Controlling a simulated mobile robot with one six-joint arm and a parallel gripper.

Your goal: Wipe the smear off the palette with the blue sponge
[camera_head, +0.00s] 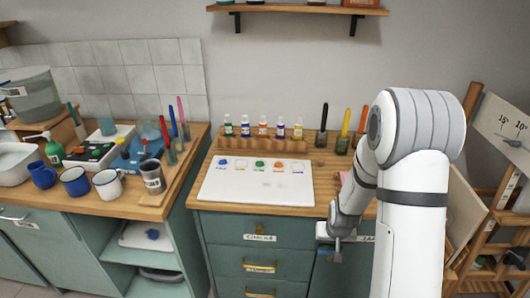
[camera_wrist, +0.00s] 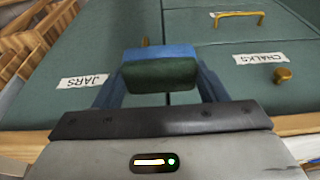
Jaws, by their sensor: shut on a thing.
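The palette (camera_head: 230,188) is a white board lying flat on the wooden top of the middle cabinet, with a row of coloured paint dabs along its far part. A faint grey smear (camera_head: 272,184) shows on its bare front part. My gripper (camera_head: 335,243) is low in front of the cabinet, to the right of the palette and below the worktop edge. In the wrist view it is shut on a block with a blue top and a dark green face, which looks like the blue sponge (camera_wrist: 160,53). The sponge is hard to make out in the head view.
A wooden rack of paint bottles (camera_head: 262,131) and brush jars stand behind the palette. A pink thing is partly hidden behind my arm. The cabinet front (camera_wrist: 235,95) with knobs and labels is close beyond my gripper. Mugs (camera_head: 75,181) crowd the left counter; an easel stands right.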

